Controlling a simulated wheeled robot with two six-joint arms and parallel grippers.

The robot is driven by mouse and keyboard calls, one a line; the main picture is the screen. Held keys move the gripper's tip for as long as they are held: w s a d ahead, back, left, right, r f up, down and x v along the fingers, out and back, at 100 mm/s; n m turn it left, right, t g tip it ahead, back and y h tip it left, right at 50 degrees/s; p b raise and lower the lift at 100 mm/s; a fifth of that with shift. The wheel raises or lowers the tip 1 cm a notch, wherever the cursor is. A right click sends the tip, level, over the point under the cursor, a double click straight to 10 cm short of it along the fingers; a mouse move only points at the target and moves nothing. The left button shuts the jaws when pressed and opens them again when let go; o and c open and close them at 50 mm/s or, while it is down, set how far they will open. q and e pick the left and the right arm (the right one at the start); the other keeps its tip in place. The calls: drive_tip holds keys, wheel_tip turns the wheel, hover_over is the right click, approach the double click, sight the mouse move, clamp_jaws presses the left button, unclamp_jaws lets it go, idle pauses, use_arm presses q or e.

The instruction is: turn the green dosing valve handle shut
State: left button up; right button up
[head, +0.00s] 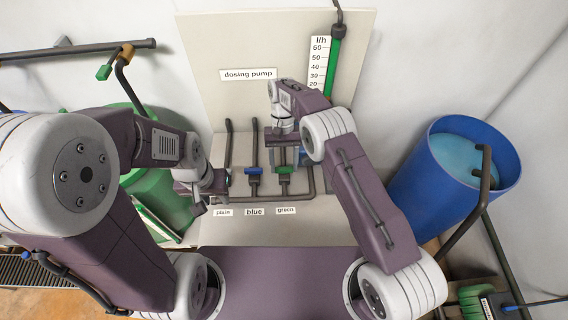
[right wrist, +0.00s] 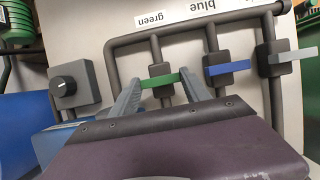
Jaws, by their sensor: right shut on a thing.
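The green dosing valve handle (head: 284,169) sits on the pipe above the "green" label, and it also shows in the right wrist view (right wrist: 160,80). It lies crosswise to its pipe. My right gripper (head: 285,160) is over it, with one finger at each end of the handle, shut on it. The fingers also show in the right wrist view (right wrist: 162,92).
A panel (head: 222,45) with a "dosing pump" label and a flow scale (head: 319,62) stands behind. A grey box with a black knob (right wrist: 66,86) is left in the right wrist view. A blue barrel (head: 420,185) stands right, a green one (head: 160,190) left.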

drive_tip(key=o, duration=1.4)
drive_tip(key=shift+r, duration=0.15)
drive_tip(key=r, duration=0.1)
drive_tip(key=r+b, duration=0.1)
drive_tip(key=r, duration=0.2)
drive_tip(key=shift+s+d+b, duration=0.15)
drive_tip(key=shift+d+b, duration=0.15)
drive_tip(key=shift+b, duration=0.05)
drive_tip(key=s+d+r+b, duration=0.1)
drive_tip(key=s+d+r, duration=0.1)
drive_tip(key=d, duration=0.1)
drive_tip(key=s+d+r+b, duration=0.1)
drive_tip(key=s+d+r, duration=0.1)
drive_tip(key=d, duration=0.1)
drive_tip(key=s+d+r, duration=0.1)
drive_tip(key=d+r, duration=0.1)
drive_tip(key=d, duration=0.1)
drive_tip(key=shift+s+d+r+b, duration=0.25)
drive_tip(key=shift+s+r+b, duration=0.15)
